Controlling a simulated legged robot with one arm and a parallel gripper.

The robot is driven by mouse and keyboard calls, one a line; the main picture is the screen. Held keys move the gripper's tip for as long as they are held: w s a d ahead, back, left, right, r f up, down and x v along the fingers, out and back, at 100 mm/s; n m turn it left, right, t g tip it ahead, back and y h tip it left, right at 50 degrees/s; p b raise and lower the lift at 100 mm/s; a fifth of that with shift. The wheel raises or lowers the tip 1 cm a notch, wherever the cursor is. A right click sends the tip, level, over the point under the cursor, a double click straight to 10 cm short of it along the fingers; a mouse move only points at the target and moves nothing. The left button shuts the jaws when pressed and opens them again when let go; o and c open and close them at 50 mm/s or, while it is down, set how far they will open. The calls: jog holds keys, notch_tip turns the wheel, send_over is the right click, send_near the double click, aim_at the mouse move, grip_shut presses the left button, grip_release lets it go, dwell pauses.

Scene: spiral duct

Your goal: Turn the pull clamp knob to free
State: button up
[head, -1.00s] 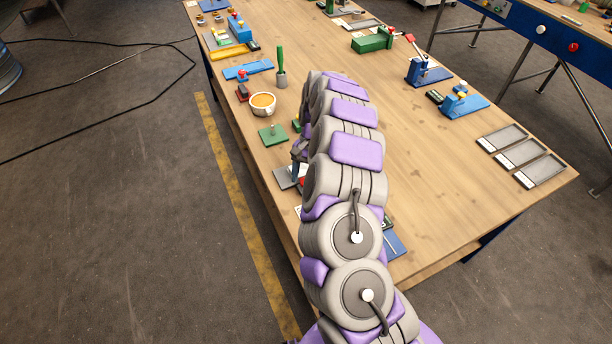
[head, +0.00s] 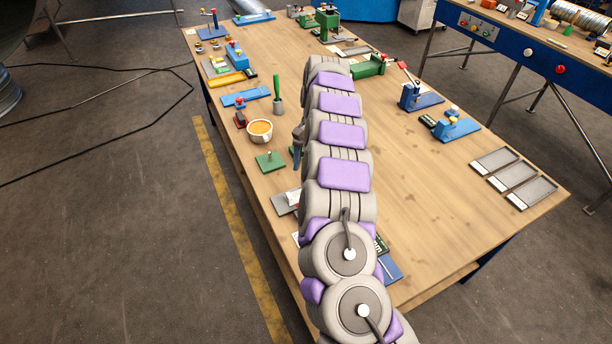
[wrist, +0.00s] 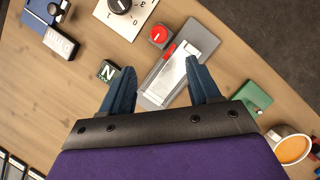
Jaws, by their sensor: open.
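My gripper (wrist: 161,67) is open, with its two blue fingers apart and nothing between them in the wrist view. A grey plate (wrist: 206,37) with a white metal lever piece (wrist: 165,77) and a red part lies beyond and partly between the fingers, seen from above. I cannot tell for sure whether this is the pull clamp or which part is its knob. A red button on a grey box (wrist: 158,35) sits beside the plate. In the head view the grey plate (head: 284,204) is left of my arm, and a blue finger (head: 297,157) shows beside the arm.
A white dial panel with a black knob (wrist: 121,6), a black box marked N (wrist: 108,70) and a blue block (wrist: 45,18) are near. A green plate (head: 270,162) and an orange-filled cup (head: 260,131) stand left of my arm.

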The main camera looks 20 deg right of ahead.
jog(key=shift+p+v, duration=1)
jog(key=shift+v, duration=1.05)
